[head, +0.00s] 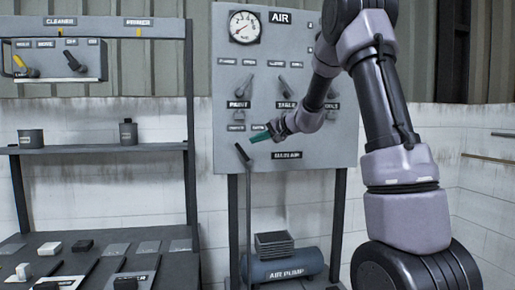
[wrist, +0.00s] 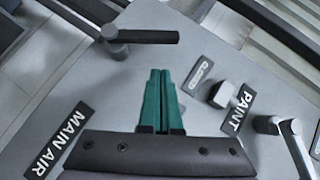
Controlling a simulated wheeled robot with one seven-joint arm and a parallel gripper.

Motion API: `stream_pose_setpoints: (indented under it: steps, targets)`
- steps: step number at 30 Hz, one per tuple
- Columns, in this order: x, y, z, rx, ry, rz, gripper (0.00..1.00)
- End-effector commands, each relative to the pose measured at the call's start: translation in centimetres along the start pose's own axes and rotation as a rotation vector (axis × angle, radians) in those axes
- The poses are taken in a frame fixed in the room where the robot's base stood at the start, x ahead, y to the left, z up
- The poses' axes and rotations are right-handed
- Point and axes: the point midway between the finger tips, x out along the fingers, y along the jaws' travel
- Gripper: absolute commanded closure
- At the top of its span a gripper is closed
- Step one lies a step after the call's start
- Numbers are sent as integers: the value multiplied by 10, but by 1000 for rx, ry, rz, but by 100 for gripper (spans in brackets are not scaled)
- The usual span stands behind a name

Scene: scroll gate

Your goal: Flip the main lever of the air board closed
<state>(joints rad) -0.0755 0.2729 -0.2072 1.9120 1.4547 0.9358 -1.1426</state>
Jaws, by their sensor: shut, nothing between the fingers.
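The grey air board (head: 225,70) stands upright at centre in the head view, with the MAIN AIR label (head: 287,155) near its lower edge. The main lever (head: 243,153) is a dark handle at the board's lower left, tilted up and left. In the wrist view a dark lever (wrist: 150,37), apparently the same one, extends right from its round pivot, beyond my fingertips. My gripper (head: 260,137) has green fingers, shut and empty, just above and right of the lever in the head view. Its fingertips (wrist: 160,72) look apart from the lever. The exact gap cannot be told.
The PAINT lever (head: 244,86) and TABLE lever (head: 287,88) sit higher on the board; a further lever is partly hidden by my arm. The PAINT label (wrist: 239,110) shows right of my fingers. The air pump (head: 285,267) stands below; a shelf rack (head: 190,110) stands left.

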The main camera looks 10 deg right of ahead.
Motion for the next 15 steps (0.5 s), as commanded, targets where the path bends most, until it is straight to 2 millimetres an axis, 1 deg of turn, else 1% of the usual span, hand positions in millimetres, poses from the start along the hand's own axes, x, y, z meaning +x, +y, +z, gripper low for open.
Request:
stream_pose_setpoints:
  steps: [1, 3, 9, 12, 15]
  targets:
    - [-11, -2, -3, -2, 3, -1, 100]
    - [-30, -3, -2, 0, 4, -1, 100]
    - [-72, -5, -2, -1, 3, -1, 100]
    - [-86, -5, -2, 0, 2, 0, 100]
    - [-96, -6, -1, 1, 1, -1, 100]
